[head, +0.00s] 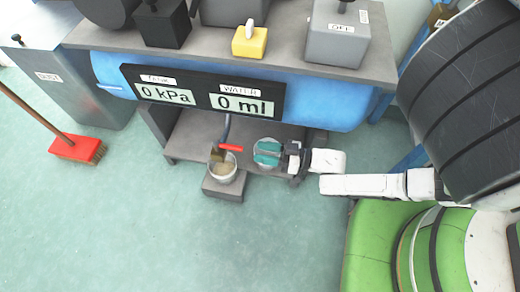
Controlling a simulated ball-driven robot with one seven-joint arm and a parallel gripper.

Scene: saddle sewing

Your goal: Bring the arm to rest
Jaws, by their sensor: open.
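My white arm reaches in from the right, low in front of the grey bench. My gripper (287,157) is at its end, small and dark, pointing left. It is open. Its tips are close beside a round teal-topped item (266,150) on the lower shelf; I cannot tell whether they touch it. Nothing shows held between the jaws.
A red handle (231,148) is just above. The blue tank (325,104) and a display panel (200,96) hang over the gripper. A red broom (78,149) stands left; the front floor is clear.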

